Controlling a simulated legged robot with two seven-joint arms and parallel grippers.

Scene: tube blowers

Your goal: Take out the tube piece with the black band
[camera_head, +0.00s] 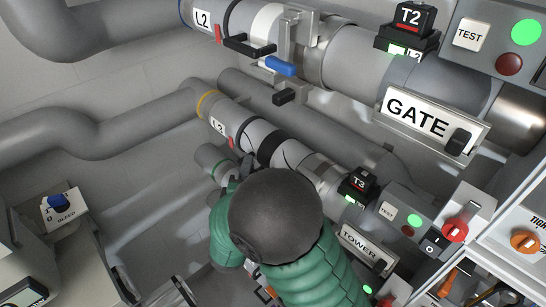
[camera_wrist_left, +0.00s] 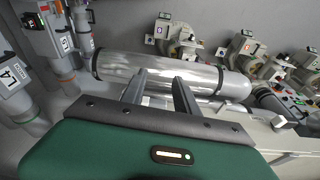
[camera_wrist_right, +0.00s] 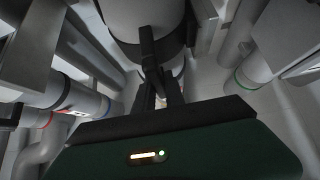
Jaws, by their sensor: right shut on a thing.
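The grey L3 pipe (camera_head: 225,122) runs diagonally through the head view, with a black band (camera_head: 268,148) around its middle section. My right gripper (camera_head: 240,170) is at the underside of this pipe, close to the band, partly hidden by my own arm. In the right wrist view its fingers (camera_wrist_right: 158,75) are close together on a dark handle-like part, under a large pale cylinder (camera_wrist_right: 145,14). The exact grip is hard to see. My left gripper (camera_wrist_left: 158,82) is open and empty, in front of a shiny tube (camera_wrist_left: 160,72) with dark bands.
The L2 pipe (camera_head: 265,22) runs above, with a blue-tipped lever (camera_head: 280,66) and the GATE panel (camera_head: 430,112). The T3 box (camera_head: 358,184) and TOWER panel (camera_head: 366,244) sit right of my right arm. A BLEED box (camera_head: 62,208) stands at left.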

